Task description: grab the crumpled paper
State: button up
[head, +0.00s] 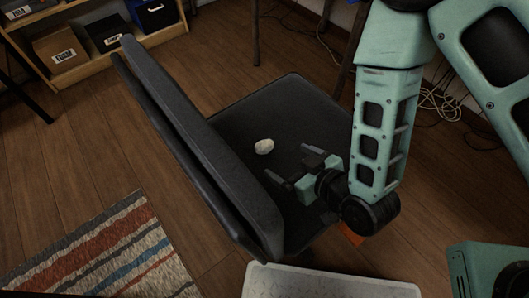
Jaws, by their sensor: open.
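The crumpled paper (264,146) is a small whitish ball. It lies on the dark seat of a chair (290,108), near the middle of the seat and close to the backrest. My gripper (288,166) is open, with two dark fingers pointing left over the seat. It is below and to the right of the paper in the picture, apart from it. Nothing shows between the fingers. The height of the fingers above the seat is hard to tell.
The chair's tall backrest (205,145) stands left of the paper. A shelf with boxes (62,50) is at the upper left. A striped rug (110,250) lies lower left, and a pale textured surface (330,284) is at the bottom. Cables (438,103) lie on the floor at right.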

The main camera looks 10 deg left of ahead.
aim_at(267, 145)
jog(key=x, duration=0.4)
jog(key=shift+w+a+f, duration=0.1)
jog(key=shift+a, duration=0.05)
jog(key=shift+w+r+b+x, duration=0.15)
jog(key=shift+b+x, duration=0.1)
jog(key=shift+x, duration=0.6)
jog(key=shift+w+r+b+x, duration=0.1)
jog(key=shift+r+b+x, duration=0.15)
jog(key=shift+x, duration=0.65)
jog(key=shift+w+r+b+x, duration=0.1)
jog(key=shift+b+x, duration=0.2)
jog(key=shift+x, duration=0.55)
jog(key=shift+a, duration=0.15)
jog(key=c, duration=1.1)
